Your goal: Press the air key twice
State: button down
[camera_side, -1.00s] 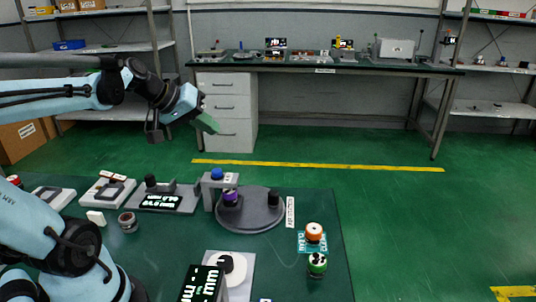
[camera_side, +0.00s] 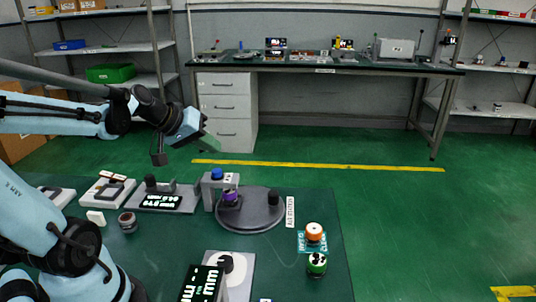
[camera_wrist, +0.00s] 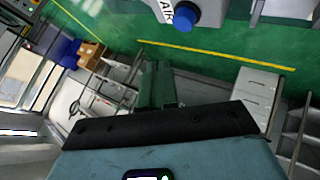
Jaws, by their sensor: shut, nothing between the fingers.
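The blue air key (camera_side: 217,174) sits on top of a grey bracket (camera_side: 208,192) beside the round turntable (camera_side: 260,215) in the side view. In the wrist view the blue key (camera_wrist: 183,21) is near the top edge, right of the centre, on a grey housing with a white label reading "AIR" (camera_wrist: 164,10). My gripper (camera_side: 211,143) is above the key and slightly left of it in the side view, clearly apart from it. Its green fingers (camera_wrist: 157,70) are shut and empty, pointing upward in the wrist view.
A purple-banded part (camera_side: 230,197) and a black knob (camera_side: 273,198) stand on the turntable. An orange-topped jar (camera_side: 314,232) and a green one (camera_side: 317,264) are at the right. A white pad (camera_side: 238,265) and dark display (camera_side: 200,284) lie in front. Grey fixtures (camera_side: 168,197) stand left.

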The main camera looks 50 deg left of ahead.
aim_at(213, 171)
jog(key=shift+f, duration=1.6)
jog(key=shift+f, duration=0.2)
dwell(0.8)
jog(key=shift+f, duration=0.25)
jog(key=shift+f, duration=0.5)
dwell(0.7)
jog(key=shift+r, duration=0.95)
jog(key=shift+r, duration=0.1)
jog(key=shift+r, duration=2.4)
